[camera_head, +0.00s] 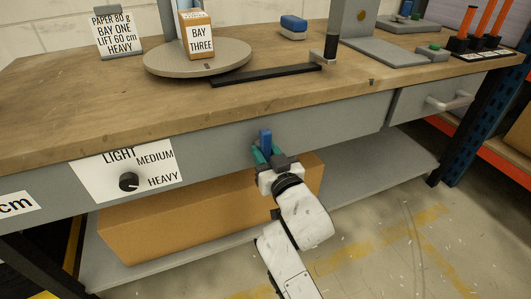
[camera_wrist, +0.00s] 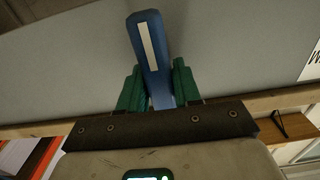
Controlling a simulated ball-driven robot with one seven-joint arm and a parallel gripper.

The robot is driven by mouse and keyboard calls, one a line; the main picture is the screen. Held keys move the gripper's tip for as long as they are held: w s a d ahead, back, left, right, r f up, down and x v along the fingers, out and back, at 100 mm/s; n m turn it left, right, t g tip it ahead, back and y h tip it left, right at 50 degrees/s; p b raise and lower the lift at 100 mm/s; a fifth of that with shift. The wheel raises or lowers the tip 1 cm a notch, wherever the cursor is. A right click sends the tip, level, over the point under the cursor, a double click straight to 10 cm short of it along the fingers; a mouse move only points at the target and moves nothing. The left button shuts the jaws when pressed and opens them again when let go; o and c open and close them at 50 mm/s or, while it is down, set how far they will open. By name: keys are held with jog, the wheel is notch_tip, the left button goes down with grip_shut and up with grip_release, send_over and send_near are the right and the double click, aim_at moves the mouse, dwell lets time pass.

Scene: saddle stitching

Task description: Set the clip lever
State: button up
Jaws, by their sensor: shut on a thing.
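The clip lever is a blue lever (camera_head: 265,137) on the grey front panel of the workbench, right of the dial label. In the wrist view the lever (camera_wrist: 153,50) carries a white stripe and leans slightly to the left. My gripper (camera_head: 267,155) is at the panel with its green fingers on either side of the lever. In the wrist view the gripper (camera_wrist: 155,92) is shut on the lever's lower part. The lever's base is hidden behind the fingers.
A black dial (camera_head: 129,182) sits on a LIGHT, MEDIUM, HEAVY label to the left. A drawer handle (camera_head: 450,102) juts out at right. A cardboard box (camera_head: 150,228) lies on the shelf below. On the bench top are a round turntable (camera_head: 160,66) and a "PAPER 80 g" card (camera_head: 118,37).

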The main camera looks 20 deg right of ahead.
jog(key=shift+f, duration=0.15)
jog(key=o, duration=1)
jog(key=shift+c, duration=0.2)
jog(key=s+p, duration=0.1)
jog(key=s, duration=1)
jog(key=shift+p, duration=0.4)
